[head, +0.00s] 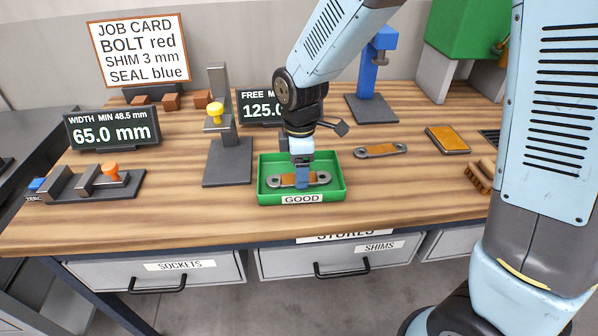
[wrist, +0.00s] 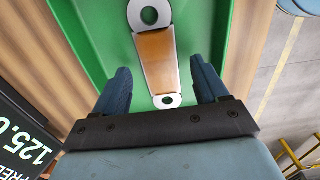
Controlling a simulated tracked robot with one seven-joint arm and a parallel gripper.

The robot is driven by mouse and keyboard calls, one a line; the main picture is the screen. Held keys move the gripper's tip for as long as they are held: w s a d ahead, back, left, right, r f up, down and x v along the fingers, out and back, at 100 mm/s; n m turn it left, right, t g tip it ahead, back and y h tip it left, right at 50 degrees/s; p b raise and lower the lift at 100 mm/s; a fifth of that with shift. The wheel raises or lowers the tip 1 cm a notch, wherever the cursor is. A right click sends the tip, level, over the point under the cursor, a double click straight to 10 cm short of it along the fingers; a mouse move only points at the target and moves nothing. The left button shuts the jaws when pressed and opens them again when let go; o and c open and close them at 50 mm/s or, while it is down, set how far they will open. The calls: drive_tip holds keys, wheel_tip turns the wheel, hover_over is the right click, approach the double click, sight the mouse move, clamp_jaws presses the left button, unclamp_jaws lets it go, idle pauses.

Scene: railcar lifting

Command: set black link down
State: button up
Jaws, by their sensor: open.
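A link (head: 299,180) with pale grey ring ends and an orange-brown middle lies in the green tray (head: 330,191) marked GOOD. It looks grey and orange, not black. In the wrist view the link (wrist: 157,56) lies flat on the green tray floor, with a round hole at each end. My gripper (head: 302,178) is down in the tray at the link. In the wrist view my gripper (wrist: 160,72) is open, one blue finger on each side of the link, with gaps between fingers and link. A similar link (head: 381,150) lies on the bench right of the tray.
A measuring stand with a yellow knob (head: 215,110) is left of the tray, and a blue stand (head: 371,106) is behind. An orange-brown plate (head: 447,140) and a brush (head: 480,177) lie at right. Bench between tray and front edge is clear.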

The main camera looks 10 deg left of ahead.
wheel_tip(320, 180, up, 11)
drive_tip(key=s+d+r+m+t, duration=0.1)
drive_tip(key=d+r+m, duration=0.35)
drive_tip(key=d, duration=0.35)
drive_tip(key=d+r+m+t, duration=0.1)
drive_tip(key=d+r+m, duration=0.35)
drive_tip(key=d, duration=0.45)
drive_tip(key=s+d+r+m+t, duration=0.2)
drive_tip(key=s+d+m+t, duration=0.1)
drive_tip(key=s+d+m, duration=0.7)
drive_tip(key=d+m, duration=0.1)
drive_tip(key=d, duration=0.2)
drive_tip(key=shift+d+r+m+t, duration=0.2)
drive_tip(key=shift+r+m+t, duration=0.05)
drive_tip(key=shift+m+t, duration=0.05)
